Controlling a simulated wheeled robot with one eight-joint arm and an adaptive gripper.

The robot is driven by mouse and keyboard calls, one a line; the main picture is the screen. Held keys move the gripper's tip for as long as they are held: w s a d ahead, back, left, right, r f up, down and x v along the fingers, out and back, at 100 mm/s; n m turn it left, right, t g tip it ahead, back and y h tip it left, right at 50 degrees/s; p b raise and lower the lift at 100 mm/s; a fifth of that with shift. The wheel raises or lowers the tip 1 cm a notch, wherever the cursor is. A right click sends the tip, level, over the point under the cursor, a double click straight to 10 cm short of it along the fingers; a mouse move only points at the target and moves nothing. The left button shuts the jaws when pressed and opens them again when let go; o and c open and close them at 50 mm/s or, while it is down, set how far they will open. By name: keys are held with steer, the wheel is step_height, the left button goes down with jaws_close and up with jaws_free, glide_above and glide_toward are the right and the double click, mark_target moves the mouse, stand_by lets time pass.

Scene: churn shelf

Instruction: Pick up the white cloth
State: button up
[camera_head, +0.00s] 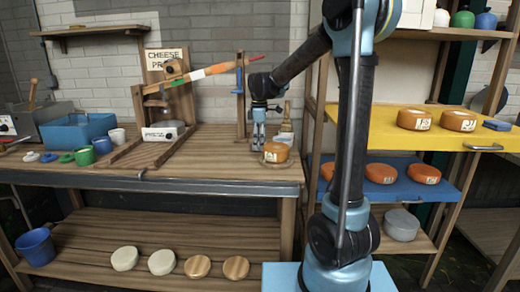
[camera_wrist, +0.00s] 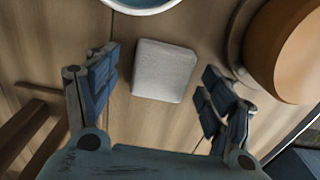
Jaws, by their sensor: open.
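The white cloth (camera_wrist: 164,70) shows in the wrist view as a small, pale, folded square lying flat on the wooden bench. My gripper (camera_wrist: 160,76) is open above it, with one blue-padded finger to the left of the cloth and one to the right. Neither finger appears to touch it. In the head view my gripper (camera_head: 259,136) points down over the bench, just left of an orange cheese wheel (camera_head: 275,153). I cannot make out the cloth clearly there, as the gripper covers that spot.
The cheese wheel (camera_wrist: 292,48) stands close to my right finger in the wrist view. A pale round rim (camera_wrist: 142,6) lies beyond the cloth. In the head view the wooden cheese press (camera_head: 165,100) stands left, and a yellow shelf (camera_head: 400,135) with cheeses stands right.

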steer(key=shift+f, duration=0.2)
steer(key=c, duration=1)
steer(key=shift+c, duration=0.2)
step_height(320, 180, up, 10)
